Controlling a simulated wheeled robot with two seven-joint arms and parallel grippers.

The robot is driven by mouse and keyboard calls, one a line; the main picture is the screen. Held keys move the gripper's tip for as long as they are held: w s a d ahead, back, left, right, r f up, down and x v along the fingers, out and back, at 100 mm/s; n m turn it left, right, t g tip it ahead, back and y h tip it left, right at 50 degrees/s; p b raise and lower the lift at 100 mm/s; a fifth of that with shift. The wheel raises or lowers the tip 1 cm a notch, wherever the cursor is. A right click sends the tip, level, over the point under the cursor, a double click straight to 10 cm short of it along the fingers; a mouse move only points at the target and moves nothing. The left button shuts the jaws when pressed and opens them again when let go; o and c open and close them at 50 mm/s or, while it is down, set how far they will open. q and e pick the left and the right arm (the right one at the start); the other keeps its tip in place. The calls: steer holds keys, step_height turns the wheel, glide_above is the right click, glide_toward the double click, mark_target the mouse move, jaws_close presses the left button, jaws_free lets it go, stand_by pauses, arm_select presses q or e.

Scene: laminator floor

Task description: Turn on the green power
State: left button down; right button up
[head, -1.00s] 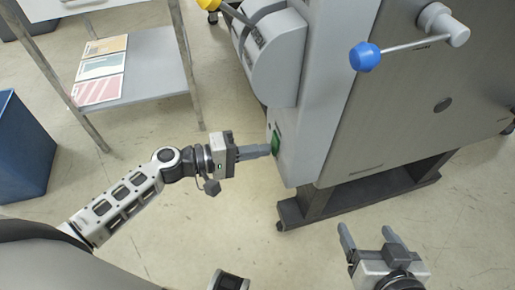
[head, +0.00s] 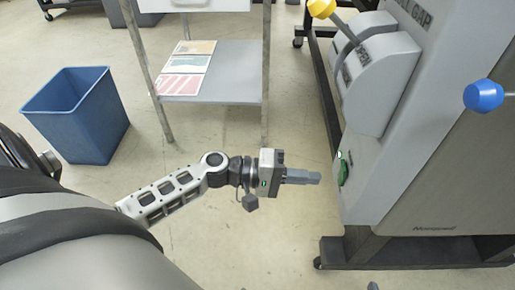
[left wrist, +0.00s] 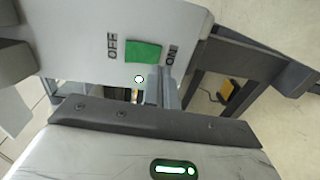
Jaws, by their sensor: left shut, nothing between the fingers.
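The green power switch (head: 343,172) is on the lower side of the grey machine in the head view. In the left wrist view the green rocker (left wrist: 143,52) sits between the words OFF and ON, and a small round lamp (left wrist: 139,79) beside it glows. The lamp also shows bright in the head view (head: 339,155). My left gripper (head: 318,178) is shut and empty, pointing at the switch with a small gap before it.
The machine (head: 425,190) stands on a dark frame (head: 410,252) at the right. A blue-knobbed lever (head: 483,96) and a yellow knob (head: 321,8) stick out from it. A blue bin (head: 75,110) and a shelf cart (head: 225,85) stand at the left. The floor around my left arm is clear.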

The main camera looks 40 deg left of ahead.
arm_select(q)
steer(key=f+v, duration=0.2)
steer(key=v, duration=0.8)
steer(key=shift+a, duration=0.2)
arm_select(e)
steer(key=shift+w+a+f, duration=0.15)
steer(key=shift+a+f, duration=0.05)
steer(key=shift+f, duration=0.35)
steer(key=shift+w+a+f, duration=0.1)
steer(key=shift+a+f, duration=0.05)
steer(key=shift+f, duration=0.4)
arm_select(q)
steer(key=shift+s+f, duration=0.1)
